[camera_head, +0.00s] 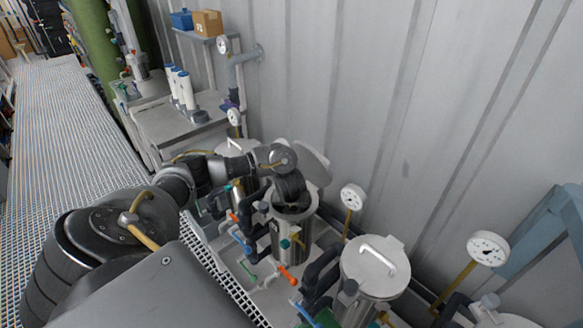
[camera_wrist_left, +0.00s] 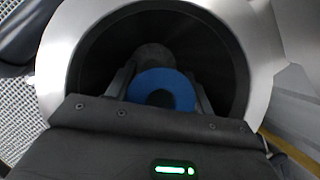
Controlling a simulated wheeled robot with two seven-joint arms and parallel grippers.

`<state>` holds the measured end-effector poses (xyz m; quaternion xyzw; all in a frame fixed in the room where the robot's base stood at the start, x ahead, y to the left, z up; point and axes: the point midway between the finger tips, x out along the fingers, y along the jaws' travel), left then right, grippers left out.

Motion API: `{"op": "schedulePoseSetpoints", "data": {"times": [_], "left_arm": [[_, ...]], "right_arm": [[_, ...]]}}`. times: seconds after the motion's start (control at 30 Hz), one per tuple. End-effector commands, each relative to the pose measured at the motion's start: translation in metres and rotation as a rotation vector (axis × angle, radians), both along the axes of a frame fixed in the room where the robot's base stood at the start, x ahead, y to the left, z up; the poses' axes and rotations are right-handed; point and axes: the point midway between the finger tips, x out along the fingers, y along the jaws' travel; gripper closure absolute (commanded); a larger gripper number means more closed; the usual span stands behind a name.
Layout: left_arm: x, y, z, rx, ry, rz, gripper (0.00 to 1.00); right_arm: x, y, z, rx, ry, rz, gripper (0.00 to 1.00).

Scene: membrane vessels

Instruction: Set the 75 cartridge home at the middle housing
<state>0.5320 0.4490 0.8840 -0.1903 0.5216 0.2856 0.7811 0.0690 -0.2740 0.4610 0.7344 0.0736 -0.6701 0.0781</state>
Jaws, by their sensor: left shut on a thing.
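The middle housing (camera_head: 289,240) is an upright steel vessel with its mouth open. A grey round lid (camera_head: 315,166) stands tilted behind it. My left arm reaches over from the left, and my left gripper (camera_head: 291,188) points down into the mouth. In the left wrist view the housing's bright rim (camera_wrist_left: 52,68) surrounds a dark bore. There the fingers are shut on a cartridge, whose blue ring-shaped end (camera_wrist_left: 164,76) shows inside the bore. The cartridge's lower part and its seat are hidden, and no 75 marking is readable. My right gripper is not in view.
A closed housing with a handled lid (camera_head: 376,272) stands to the right; another (camera_head: 236,150) is partly behind my arm. Gauges (camera_head: 353,197) and coloured-handled pipes crowd around. Several white, blue-capped cartridges (camera_head: 187,91) stand on a bench (camera_head: 172,125). A corrugated wall closes the back.

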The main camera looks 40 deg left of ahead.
Motion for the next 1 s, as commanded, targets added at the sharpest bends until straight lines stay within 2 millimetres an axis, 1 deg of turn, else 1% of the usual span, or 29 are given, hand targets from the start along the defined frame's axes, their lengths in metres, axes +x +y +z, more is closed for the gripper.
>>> {"op": "schedulePoseSetpoints", "data": {"times": [0.97,1.0], "left_arm": [[-0.0001,-0.0006,-0.0062,-0.001,0.001,0.000,0.90],[-0.0002,-0.0006,-0.0063,-0.001,0.001,0.000,0.45]], "right_arm": [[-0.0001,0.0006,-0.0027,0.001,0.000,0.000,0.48],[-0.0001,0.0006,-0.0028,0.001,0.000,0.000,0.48]]}}
